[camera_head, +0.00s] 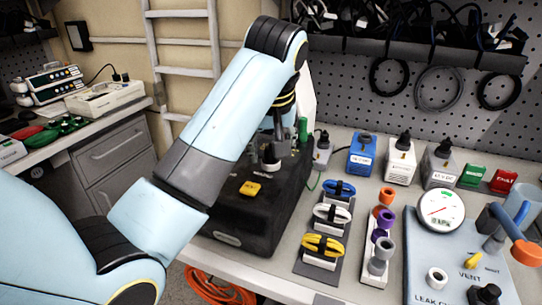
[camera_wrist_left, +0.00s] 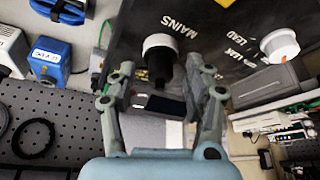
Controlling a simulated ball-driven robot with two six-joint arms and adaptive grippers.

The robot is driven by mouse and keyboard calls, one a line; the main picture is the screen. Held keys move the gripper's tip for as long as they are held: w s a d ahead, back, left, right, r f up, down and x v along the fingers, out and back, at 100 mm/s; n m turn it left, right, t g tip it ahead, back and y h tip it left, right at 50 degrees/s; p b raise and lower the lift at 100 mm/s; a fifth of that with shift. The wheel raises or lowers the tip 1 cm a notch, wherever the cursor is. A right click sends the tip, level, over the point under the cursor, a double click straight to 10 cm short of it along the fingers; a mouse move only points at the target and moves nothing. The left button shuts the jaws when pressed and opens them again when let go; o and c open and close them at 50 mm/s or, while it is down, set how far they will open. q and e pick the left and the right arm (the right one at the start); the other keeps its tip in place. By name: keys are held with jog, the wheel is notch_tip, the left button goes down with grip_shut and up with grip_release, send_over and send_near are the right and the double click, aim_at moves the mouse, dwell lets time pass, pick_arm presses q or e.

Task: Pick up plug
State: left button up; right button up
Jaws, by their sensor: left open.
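A black plug-like piece (camera_wrist_left: 161,65) with a white collar stands at the "MAINS" label of the black box (camera_wrist_left: 215,25) in the left wrist view. My left gripper (camera_wrist_left: 158,88) is open, one finger on each side of the black piece. Whether the fingers touch it cannot be told. In the head view, my left gripper (camera_head: 269,157) is over the black box (camera_head: 244,204), partly hidden by my arm, and the plug cannot be made out clearly. My right gripper is not in view.
Right of the box are blue, white and yellow coiled cables (camera_head: 323,246), coloured cylinders (camera_head: 383,220) and a gauge panel (camera_head: 425,262). Small boxes (camera_head: 362,158) stand behind them. A pegboard with hanging cables rises at the back. A white knob (camera_wrist_left: 280,45) is on the box.

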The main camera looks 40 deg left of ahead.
pick_arm(q)
jog(key=shift+c, duration=0.4)
grip_shut()
jog(key=shift+r, duration=0.1)
